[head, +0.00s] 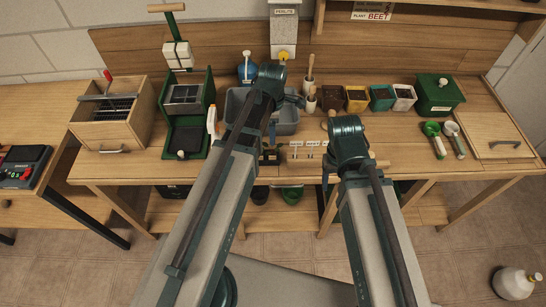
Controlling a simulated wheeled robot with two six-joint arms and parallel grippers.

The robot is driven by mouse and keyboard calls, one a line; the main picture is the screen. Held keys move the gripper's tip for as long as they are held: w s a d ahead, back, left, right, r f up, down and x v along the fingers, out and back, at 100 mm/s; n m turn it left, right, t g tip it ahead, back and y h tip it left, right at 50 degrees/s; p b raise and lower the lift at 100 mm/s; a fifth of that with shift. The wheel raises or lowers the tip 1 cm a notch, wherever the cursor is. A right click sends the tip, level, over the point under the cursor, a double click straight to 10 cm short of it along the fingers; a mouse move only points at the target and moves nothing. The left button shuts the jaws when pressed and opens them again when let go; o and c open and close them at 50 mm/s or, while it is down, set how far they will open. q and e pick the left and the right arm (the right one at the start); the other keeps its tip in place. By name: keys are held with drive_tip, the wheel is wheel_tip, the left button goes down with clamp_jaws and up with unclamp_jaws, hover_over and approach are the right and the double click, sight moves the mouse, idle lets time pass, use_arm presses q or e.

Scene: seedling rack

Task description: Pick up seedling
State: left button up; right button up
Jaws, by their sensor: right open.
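I cannot pick out a seedling in the head view; my arms cover part of the middle of the bench. My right gripper (327,174) is open, partly hidden behind its own wrist, low over the front edge of the bench. My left gripper (270,154) shows only as small dark parts beside its arm, in front of the grey tub, and its jaws cannot be made out. Small white labels (304,144) stand on a wooden strip between the two grippers.
A grey tub (291,128) sits mid-bench behind my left arm. Small coloured pots (357,98) and a green box (438,94) stand right of it. A wooden box (137,127) and a green stand (203,133) are at the left. Bench top right of my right arm is partly clear.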

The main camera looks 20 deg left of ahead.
use_arm(q)
drive_tip(key=b, duration=0.6)
hover_over(272, 152)
drive_tip(key=f, duration=0.7)
drive_tip(key=shift+s+d, duration=0.15)
drive_tip(key=shift+d, duration=0.05)
wheel_tip(272, 152, down, 5)
drive_tip(key=b, duration=0.5)
drive_tip(key=shift+a+f, duration=0.1)
drive_tip(key=shift+f, duration=0.1)
drive_tip(key=shift+r, duration=0.1)
clamp_jaws()
